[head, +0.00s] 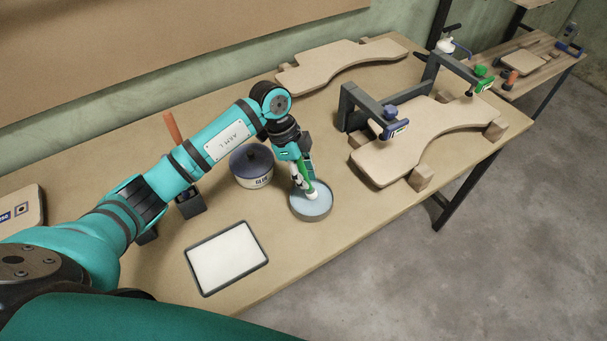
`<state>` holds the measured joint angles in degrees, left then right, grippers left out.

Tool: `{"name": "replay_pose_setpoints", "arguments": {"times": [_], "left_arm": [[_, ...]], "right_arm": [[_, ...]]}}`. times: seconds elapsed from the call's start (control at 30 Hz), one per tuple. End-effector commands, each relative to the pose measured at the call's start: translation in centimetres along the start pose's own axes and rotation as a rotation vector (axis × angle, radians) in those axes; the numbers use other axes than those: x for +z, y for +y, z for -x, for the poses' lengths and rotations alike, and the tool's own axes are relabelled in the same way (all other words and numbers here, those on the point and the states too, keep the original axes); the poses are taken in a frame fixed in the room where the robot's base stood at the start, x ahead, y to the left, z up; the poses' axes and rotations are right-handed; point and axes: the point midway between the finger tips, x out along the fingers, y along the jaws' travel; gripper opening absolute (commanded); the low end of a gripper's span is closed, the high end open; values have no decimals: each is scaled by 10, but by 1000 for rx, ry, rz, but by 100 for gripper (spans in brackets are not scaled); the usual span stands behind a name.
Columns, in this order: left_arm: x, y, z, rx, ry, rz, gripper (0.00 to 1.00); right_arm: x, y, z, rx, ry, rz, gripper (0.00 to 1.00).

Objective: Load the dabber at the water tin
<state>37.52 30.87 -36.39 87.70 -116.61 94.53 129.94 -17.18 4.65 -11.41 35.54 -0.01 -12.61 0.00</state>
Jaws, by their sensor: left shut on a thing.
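The water tin (312,209) is a shallow round grey tin with pale blue water, standing near the front edge of the workbench. My left gripper (302,176) is above it, shut on the dabber (299,178), which has a green handle and a white lower end. The dabber is tilted, and its white tip (312,195) is over or in the water; I cannot tell how deep. The gripper's fingers are partly hidden by the wrist. My right gripper is not in view.
A glue pot (253,171) with a dark lid stands just left of the tin. A white tray (227,258) with a dark rim lies at front left. Curved boards (425,140) under clamps (370,112) stand at right; another board (342,62) lies behind.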

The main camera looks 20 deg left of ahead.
Motion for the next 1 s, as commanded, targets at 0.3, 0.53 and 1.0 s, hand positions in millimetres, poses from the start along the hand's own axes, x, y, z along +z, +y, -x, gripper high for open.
{"name": "replay_pose_setpoints", "arguments": {"times": [0.3,0.53,1.0], "left_arm": [[2,0,-4,0,0,0,0],[3,-1,-7,0,0,0,0],[3,-1,-9,0,0,0,0]], "right_arm": [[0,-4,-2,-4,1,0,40],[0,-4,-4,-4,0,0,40],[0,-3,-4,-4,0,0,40]]}}
